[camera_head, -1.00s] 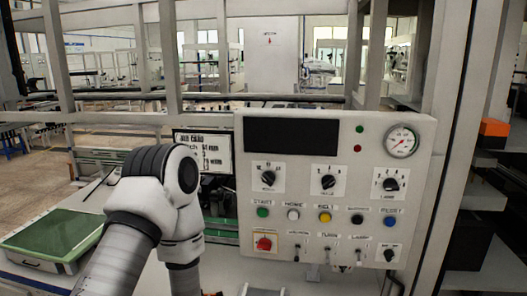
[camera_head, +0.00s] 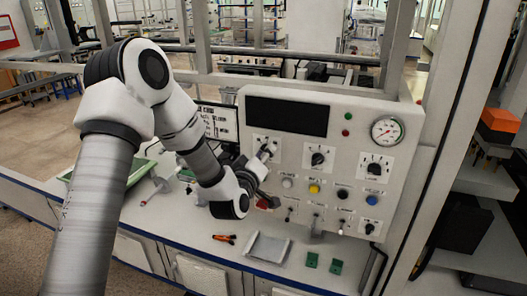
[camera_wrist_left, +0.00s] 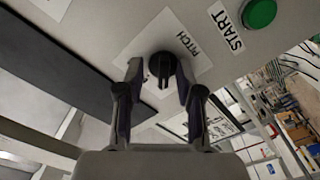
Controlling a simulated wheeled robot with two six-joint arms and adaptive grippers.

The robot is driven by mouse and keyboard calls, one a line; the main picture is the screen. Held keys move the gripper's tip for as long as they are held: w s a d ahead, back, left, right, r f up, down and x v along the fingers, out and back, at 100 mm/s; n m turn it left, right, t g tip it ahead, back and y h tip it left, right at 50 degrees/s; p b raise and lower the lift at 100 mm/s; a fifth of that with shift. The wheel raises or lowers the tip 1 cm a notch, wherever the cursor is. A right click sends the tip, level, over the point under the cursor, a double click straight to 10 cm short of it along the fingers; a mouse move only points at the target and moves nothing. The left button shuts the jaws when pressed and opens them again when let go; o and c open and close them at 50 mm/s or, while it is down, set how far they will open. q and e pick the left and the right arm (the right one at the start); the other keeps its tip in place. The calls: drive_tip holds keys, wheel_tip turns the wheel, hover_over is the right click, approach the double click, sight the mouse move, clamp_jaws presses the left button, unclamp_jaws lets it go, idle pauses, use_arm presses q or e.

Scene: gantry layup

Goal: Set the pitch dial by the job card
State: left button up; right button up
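The pitch dial (camera_wrist_left: 162,68) is a black knob on a white plate marked PITCH in the left wrist view. My left gripper (camera_wrist_left: 160,82) is open, with one finger on each side of the knob; a small gap seems to show on both sides. In the head view my left gripper (camera_head: 258,168) is at the left knob of the light grey control panel (camera_head: 385,108) and partly covers it. The job card (camera_head: 219,121) stands behind my left arm, left of the panel; its text is partly hidden and too small to read. My right gripper is not in view.
The panel also has two other dials (camera_head: 318,158) (camera_head: 375,167), a gauge (camera_head: 386,130), coloured buttons and toggles. The green START button (camera_wrist_left: 259,13) is close to the pitch dial. A metal tray (camera_head: 268,248), an orange-handled tool (camera_head: 225,239) and green blocks (camera_head: 312,260) lie on the bench.

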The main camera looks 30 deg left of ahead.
use_arm(q)
drive_tip(key=shift+a+f, duration=0.1)
drive_tip(key=shift+a, duration=0.1)
clamp_jaws()
drive_tip(key=shift+m, duration=0.3)
drive_tip(key=shift+m+b, duration=1.55)
drive_tip(key=shift+m, duration=2.55)
drive_tip(key=shift+f, duration=0.1)
unclamp_jaws()
